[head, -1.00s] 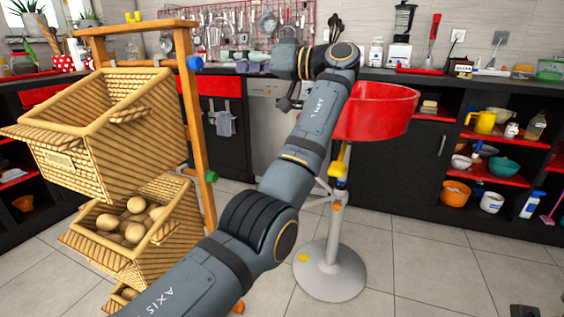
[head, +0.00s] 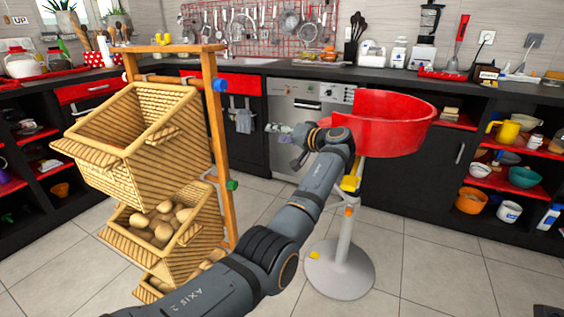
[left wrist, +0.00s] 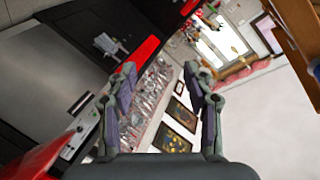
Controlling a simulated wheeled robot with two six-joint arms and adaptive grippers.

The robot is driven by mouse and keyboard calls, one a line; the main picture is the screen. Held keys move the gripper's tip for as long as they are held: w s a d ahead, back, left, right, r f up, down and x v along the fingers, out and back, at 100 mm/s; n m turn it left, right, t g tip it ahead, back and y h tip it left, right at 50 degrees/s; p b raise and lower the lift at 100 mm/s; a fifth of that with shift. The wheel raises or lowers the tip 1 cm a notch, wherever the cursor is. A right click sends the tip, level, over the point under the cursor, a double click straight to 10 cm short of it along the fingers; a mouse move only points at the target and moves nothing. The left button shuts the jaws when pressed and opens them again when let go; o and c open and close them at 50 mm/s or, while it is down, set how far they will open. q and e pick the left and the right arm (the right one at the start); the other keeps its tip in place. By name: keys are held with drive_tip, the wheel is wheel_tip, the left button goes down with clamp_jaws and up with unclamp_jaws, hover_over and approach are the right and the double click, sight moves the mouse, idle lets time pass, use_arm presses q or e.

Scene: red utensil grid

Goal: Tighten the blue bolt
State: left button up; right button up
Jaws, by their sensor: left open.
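The blue bolt (head: 219,85) sticks out from the right side of the upright wooden post (head: 213,130) of the basket stand. My left gripper (head: 280,133) is open and empty, to the right of the bolt and lower in the head view, apart from it. Its two fingers also show spread in the left wrist view (left wrist: 165,88), with nothing between them. My right gripper is not in view.
A green bolt (head: 232,185) sits lower on the same post. Wicker baskets (head: 130,135) hang left of it, the lower one holding potatoes (head: 160,222). A red seat on a stand (head: 385,125) is close to my left arm. Open tiled floor (head: 430,260) lies at right.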

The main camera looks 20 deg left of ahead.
use_arm(q)
wheel_tip(320, 180, down, 13)
drive_tip(key=w+m+h+p, duration=0.1)
drive_tip(key=m+h+p, duration=0.2)
drive_tip(key=p, duration=0.1)
drive_tip(key=shift+d+m+t+p, duration=0.2)
drive_tip(key=shift+m+t+p, duration=0.1)
drive_tip(key=shift+t+p, duration=0.1)
drive_tip(key=shift+r, duration=0.1)
